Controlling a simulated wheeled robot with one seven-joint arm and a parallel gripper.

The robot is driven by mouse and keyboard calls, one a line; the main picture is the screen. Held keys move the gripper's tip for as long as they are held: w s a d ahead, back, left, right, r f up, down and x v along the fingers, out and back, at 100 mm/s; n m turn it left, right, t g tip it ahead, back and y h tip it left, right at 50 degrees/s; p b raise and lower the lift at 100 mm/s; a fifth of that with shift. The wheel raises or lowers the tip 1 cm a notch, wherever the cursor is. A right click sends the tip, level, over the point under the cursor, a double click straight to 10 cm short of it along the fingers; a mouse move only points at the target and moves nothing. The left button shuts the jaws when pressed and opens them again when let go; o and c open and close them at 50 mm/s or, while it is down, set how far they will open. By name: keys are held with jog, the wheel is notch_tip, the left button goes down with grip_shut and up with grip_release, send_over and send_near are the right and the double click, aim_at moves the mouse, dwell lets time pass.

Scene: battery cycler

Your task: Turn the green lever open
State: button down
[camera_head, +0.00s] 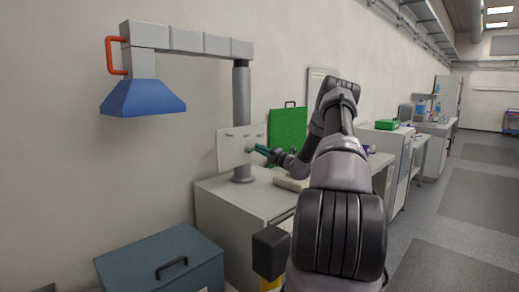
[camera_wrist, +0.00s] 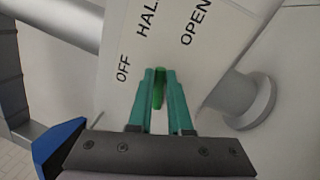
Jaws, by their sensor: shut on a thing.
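The green lever (camera_wrist: 158,90) shows in the wrist view between the teal fingertips of my gripper (camera_wrist: 159,80). My gripper is shut on it. The lever lies on a white panel (camera_wrist: 182,72) with the printed words OFF, HALF (its end partly cut off) and OPEN. The lever's tip is nearest the OFF word, below the lettering. In the head view my gripper (camera_head: 262,149) reaches the white panel (camera_head: 230,148) on the grey post; the lever itself cannot be made out there.
A blue hood (camera_head: 143,97) with a red handle hangs from the grey arm of the post (camera_head: 241,95). A green board (camera_head: 288,128) stands behind my gripper. A blue-grey box (camera_head: 160,262) is at the front left. A grey cabinet (camera_head: 240,215) stands below the panel. Floor is clear at right.

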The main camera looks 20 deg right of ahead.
jog(key=shift+f+m+h, duration=0.2)
jog(key=shift+f+m, duration=0.15)
jog(key=shift+m, duration=0.65)
jog(key=shift+f+m+h, duration=0.2)
jog(key=shift+f+m, duration=0.15)
jog(key=shift+m, duration=0.65)
jog(key=c, duration=0.8)
grip_release()
jog(key=shift+c, duration=0.2)
jog(key=v, duration=1)
jog(key=shift+s+f, duration=0.25)
jog(key=shift+s, duration=0.15)
